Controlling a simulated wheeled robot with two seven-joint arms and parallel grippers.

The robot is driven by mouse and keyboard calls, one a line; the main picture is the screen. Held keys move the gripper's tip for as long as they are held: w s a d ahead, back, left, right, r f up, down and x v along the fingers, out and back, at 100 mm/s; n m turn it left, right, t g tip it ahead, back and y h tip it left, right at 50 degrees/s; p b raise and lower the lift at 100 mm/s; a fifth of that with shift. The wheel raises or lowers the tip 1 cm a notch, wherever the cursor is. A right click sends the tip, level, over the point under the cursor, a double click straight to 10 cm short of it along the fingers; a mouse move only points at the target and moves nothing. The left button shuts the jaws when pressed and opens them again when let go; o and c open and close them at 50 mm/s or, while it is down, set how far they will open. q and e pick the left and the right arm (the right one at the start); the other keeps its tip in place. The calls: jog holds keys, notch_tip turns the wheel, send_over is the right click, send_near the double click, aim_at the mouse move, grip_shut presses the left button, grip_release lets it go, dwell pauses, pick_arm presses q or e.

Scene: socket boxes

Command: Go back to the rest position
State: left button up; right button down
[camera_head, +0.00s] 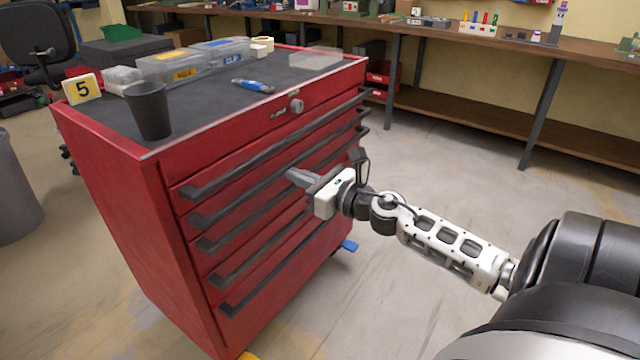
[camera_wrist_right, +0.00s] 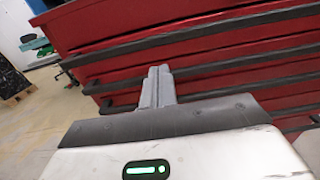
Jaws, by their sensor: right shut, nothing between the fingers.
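My right gripper (camera_head: 297,176) is in front of the drawer side of the red tool cabinet (camera_head: 130,215). Its arm comes in from the right edge of the head view. The fingers are together with nothing between them, and they also show in the right wrist view (camera_wrist_right: 158,84), pointing at the dark drawer handles. I cannot tell whether the fingertips touch the cabinet. All the drawers look closed. My left gripper is not in either view.
A long workbench (camera_head: 470,42) runs along the back wall. A grey bin (camera_head: 12,190) stands at left. The floor between cabinet and bench is clear.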

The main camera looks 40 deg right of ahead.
jog(key=shift+s+d, duration=0.2)
jog(key=shift+s, duration=0.75)
jog(key=shift+s+d, duration=0.2)
jog(key=shift+s, duration=0.75)
